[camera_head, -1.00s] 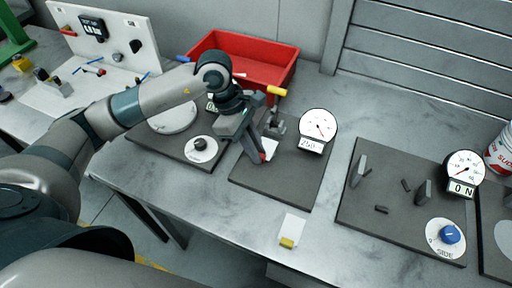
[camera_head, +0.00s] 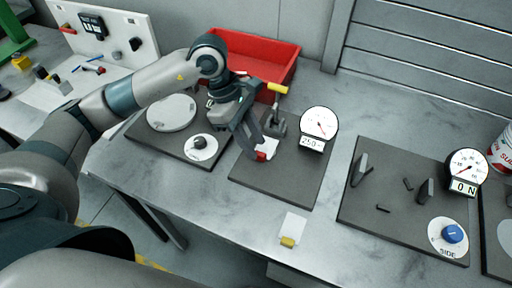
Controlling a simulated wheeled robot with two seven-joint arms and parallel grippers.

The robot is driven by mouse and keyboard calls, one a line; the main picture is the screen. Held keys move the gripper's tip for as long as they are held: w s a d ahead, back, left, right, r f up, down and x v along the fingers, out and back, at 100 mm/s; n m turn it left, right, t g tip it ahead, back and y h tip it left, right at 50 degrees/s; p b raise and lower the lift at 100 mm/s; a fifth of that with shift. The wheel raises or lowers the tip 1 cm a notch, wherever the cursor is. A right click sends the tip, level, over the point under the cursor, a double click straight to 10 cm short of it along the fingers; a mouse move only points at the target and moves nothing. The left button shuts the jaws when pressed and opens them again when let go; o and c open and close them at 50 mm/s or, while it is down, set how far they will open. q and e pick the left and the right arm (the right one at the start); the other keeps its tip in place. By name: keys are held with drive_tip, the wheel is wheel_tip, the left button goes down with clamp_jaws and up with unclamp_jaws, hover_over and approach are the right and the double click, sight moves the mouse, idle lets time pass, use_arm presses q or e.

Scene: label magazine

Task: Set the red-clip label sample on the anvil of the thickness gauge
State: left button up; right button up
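The red-clip label sample (camera_head: 268,148) is a small white card with a red clip at its near end. It lies at the front of the thickness gauge post (camera_head: 277,123), where the anvil appears to be; the anvil itself is mostly hidden. The gauge has a yellow-ended lever (camera_head: 278,88) and a round dial (camera_head: 319,123) with a display below it. My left gripper (camera_head: 256,150) is at the sample's left side, its fingers apart; whether a finger touches the clip is hard to tell. My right gripper is out of view.
A white card with a yellow clip (camera_head: 291,230) lies near the table's front edge. A red bin (camera_head: 250,48) stands behind the gauge. A round plate device (camera_head: 171,113) is at left, and a force fixture with a dial (camera_head: 466,167) is at right. The table between the dark bases is clear.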

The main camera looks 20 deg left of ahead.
use_arm(q)
drive_tip(key=b+v, duration=0.3)
drive_tip(key=v, duration=0.6)
drive_tip(key=shift+a+r, duration=0.15)
drive_tip(key=shift+r, duration=0.15)
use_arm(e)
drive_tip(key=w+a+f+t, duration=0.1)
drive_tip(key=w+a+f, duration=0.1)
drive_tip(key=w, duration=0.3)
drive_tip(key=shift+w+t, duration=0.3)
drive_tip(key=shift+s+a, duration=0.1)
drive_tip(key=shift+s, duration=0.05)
